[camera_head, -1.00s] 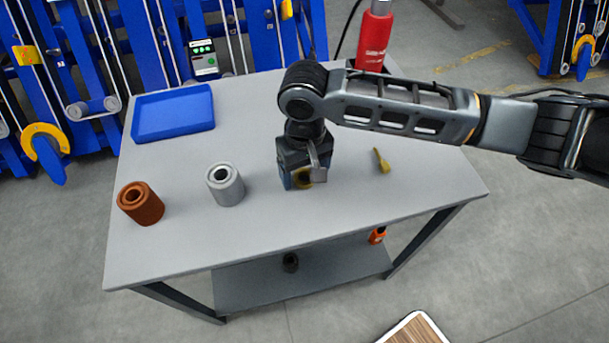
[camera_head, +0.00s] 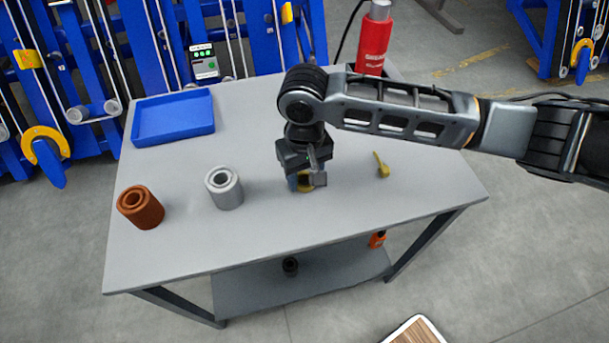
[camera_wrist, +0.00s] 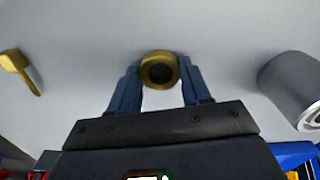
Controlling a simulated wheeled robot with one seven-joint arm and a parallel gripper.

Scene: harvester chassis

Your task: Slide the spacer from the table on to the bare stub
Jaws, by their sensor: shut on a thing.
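My gripper (camera_head: 306,182) points down at the middle of the table (camera_head: 250,245). Its two blue fingers are closed on a short brass-coloured ring, which I take to be the spacer (camera_wrist: 159,70); in the head view the gripper partly hides it. The wrist view shows its dark bore between the fingertips. It is at or close to the tabletop; I cannot tell if it touches.
A copper cylinder (camera_head: 140,207) and a grey cylinder (camera_head: 224,188) stand left of my gripper. A small yellow part (camera_head: 381,165) lies to its right. A blue tray (camera_head: 172,117) is at the back left, and a red canister (camera_head: 373,47) at the back. The table's front is clear.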

